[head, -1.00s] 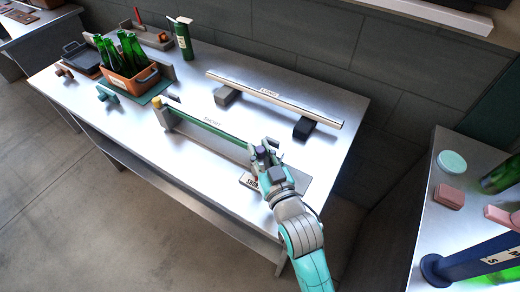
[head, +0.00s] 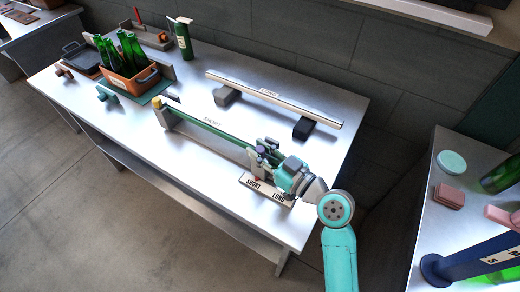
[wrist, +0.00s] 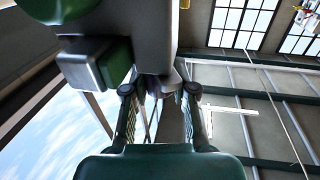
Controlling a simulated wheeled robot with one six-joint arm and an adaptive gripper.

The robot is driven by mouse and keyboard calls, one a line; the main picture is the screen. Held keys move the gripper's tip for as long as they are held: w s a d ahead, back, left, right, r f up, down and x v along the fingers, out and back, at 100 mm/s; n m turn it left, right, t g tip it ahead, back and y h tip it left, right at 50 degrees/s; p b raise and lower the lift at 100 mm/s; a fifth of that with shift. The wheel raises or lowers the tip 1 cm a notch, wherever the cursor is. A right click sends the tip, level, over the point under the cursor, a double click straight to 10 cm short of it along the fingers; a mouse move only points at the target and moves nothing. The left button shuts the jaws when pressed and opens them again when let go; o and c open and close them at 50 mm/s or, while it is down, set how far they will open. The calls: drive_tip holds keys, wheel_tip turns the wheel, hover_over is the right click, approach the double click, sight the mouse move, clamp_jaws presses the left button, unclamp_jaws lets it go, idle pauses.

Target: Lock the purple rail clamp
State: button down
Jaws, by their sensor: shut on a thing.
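The purple rail clamp sits at the right end of the green rail (head: 215,135), which is mounted along the table. In the head view, only a small dark purple part of the clamp (head: 261,152) shows; the rest is hidden by my gripper. My gripper (head: 267,154) comes in from the right, lying low along the rail's line, and is shut on the clamp. In the wrist view, my two fingers (wrist: 159,92) stand on either side of a dark, faintly purplish part (wrist: 152,86). The clamp's lever position cannot be made out.
A SHORT/LONG label plate (head: 264,189) lies just in front of my gripper. Behind, a silver LONG rail (head: 275,98) rests on two blocks. A brown crate of green bottles (head: 131,85) stands at left. The table's front edge is close below.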

drive_tip(key=n+g+y, duration=0.2)
drive_tip(key=n+g, duration=0.1)
drive_tip(key=g, duration=0.1)
drive_tip(key=n+g+y, duration=0.3)
drive_tip(key=n+g, duration=0.1)
drive_tip(key=g, duration=0.1)
drive_tip(key=shift+w+g, duration=0.1)
drive_tip(key=shift+g, duration=0.2)
drive_tip(key=n+g, duration=0.2)
drive_tip(key=g, duration=0.1)
drive_tip(key=n+g, duration=0.2)
drive_tip(key=g, duration=0.1)
drive_tip(key=shift+f+n+g+h, duration=0.1)
drive_tip(key=shift+n+g+h, duration=0.2)
drive_tip(key=shift+n+g, duration=0.8)
drive_tip(key=shift+s+g, duration=0.2)
drive_tip(key=shift+g, duration=0.4)
drive_tip(key=c, duration=1)
unclamp_jaws()
drive_tip(key=shift+a+f, duration=0.1)
drive_tip(key=shift+o, duration=0.5)
drive_tip(key=shift+r, duration=0.2)
